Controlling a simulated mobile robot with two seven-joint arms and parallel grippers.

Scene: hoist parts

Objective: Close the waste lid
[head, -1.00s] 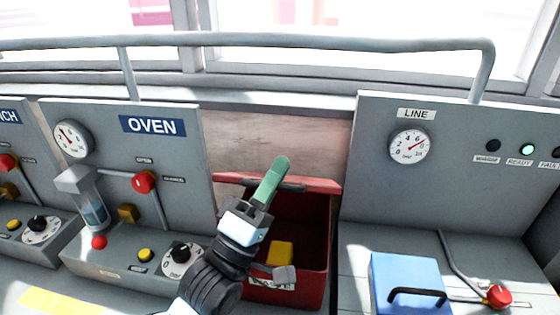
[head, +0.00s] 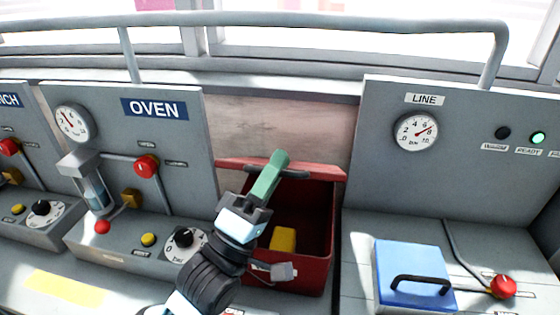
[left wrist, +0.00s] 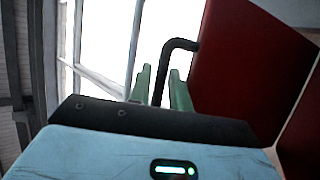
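The red waste bin (head: 318,262) is set between the OVEN and LINE panels, with its mouth uncovered. Its red lid (head: 330,172) stands raised at the back and carries a dark handle (head: 296,174). My left gripper (head: 274,168) has green fingers at this handle, hiding part of it. In the left wrist view the two fingers (left wrist: 161,80) are apart, and the dark handle (left wrist: 183,44) runs down between them. A firm grip on it is not evident. The red lid (left wrist: 245,75) fills the right of that view. My right gripper is out of view.
A yellow block (head: 283,240) lies inside the bin. A blue lid with a black handle (head: 412,268) is on the right bench, beside a red-knobbed lever (head: 503,286). The OVEN panel (head: 110,110) has levers and knobs on the left. A grey rail (head: 300,20) runs above.

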